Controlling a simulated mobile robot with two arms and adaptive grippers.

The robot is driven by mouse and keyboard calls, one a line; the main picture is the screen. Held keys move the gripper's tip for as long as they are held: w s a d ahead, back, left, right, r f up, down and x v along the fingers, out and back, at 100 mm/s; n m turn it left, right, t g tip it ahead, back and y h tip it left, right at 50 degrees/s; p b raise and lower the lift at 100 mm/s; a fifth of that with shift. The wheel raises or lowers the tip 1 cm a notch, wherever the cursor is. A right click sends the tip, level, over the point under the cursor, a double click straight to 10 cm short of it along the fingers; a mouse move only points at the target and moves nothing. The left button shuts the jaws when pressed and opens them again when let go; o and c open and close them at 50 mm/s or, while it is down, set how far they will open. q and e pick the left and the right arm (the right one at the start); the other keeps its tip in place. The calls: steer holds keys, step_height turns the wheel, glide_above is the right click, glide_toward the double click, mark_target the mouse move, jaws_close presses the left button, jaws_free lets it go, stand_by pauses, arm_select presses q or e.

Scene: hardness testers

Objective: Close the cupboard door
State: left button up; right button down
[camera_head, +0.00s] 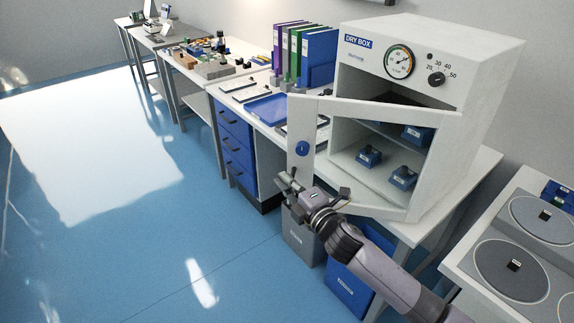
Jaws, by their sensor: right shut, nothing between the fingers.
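The cupboard is a white dry box (468,61) with a dial and a knob on its upper front, standing on a white bench. Its white-framed door (372,106) with a clear pane stands open, swung out to the left, with its hinge side at the right. My right gripper (285,180) is shut and empty, just below and left of the door's lower left corner. I cannot tell whether it touches the door. The left gripper is not in view.
Small blue boxes (402,177) stand on the shelves inside the dry box. Grey (300,238) and blue (347,287) bins stand under the bench. The blue floor (130,220) at left is clear.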

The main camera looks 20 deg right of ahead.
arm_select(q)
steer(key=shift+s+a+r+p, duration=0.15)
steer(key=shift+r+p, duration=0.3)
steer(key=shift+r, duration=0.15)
arm_select(e)
steer(key=shift+w+d, duration=0.3)
steer(key=shift+w, duration=0.5)
steer(key=shift+w+d, duration=0.25)
steer(key=shift+w, duration=0.55)
steer(key=shift+w+d, duration=0.3)
steer(key=shift+w, duration=0.5)
